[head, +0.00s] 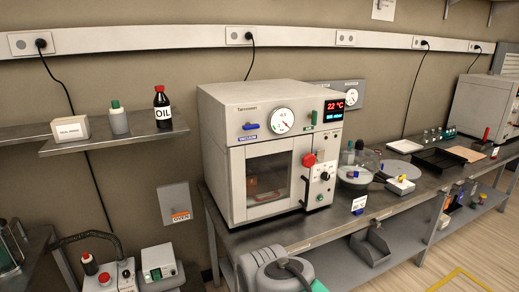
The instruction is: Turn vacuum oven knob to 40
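The vacuum oven (222,150) is a light grey box on the bench, its windowed door (268,178) shut. Its red display (335,105) reads 22 °C. A small round temperature knob (325,176) with marks around it sits on the lower right of the front. The pointer and marks are too small to read. A red knob (309,160) with a black handle (306,190) is just left of it. A round gauge (280,120) is above the door, between a blue lever (250,126) and a green lever (314,118). My gripper cannot be made out in this view.
A small white card (359,203) stands on the bench front edge, right of the oven. A glass desiccator (357,165) and a black tray (438,160) are farther right. An oil bottle (162,108) stands on the left shelf (115,138). An "OVEN" wall box (175,202) is left of the oven.

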